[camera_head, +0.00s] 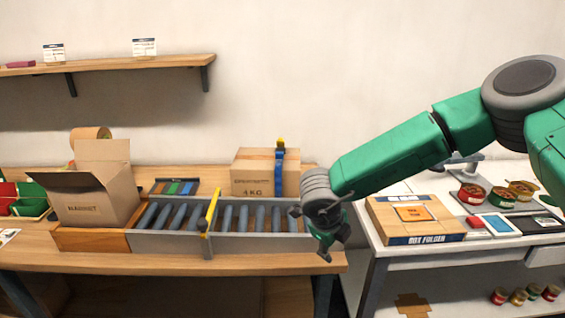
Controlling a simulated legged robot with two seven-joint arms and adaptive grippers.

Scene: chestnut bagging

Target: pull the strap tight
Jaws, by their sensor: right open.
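A closed cardboard box (252,172) marked 4 KG stands behind the roller conveyor. A blue strap (279,174) runs down the right part of its front, with a yellow piece (281,143) on top. I cannot tell how tight the strap is. My right gripper (328,247) is open at the conveyor's right end, pointing down. It is to the right of the box and strap, lower in the picture and apart from them. Nothing shows between its fingers. My left gripper is not in view.
A roller conveyor (170,242) with a yellow upright bar (211,211) runs along the wooden bench (180,262). An open carton (97,200) stands at its left. At right, a white table (415,192) holds a box folder (412,222) and several tins.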

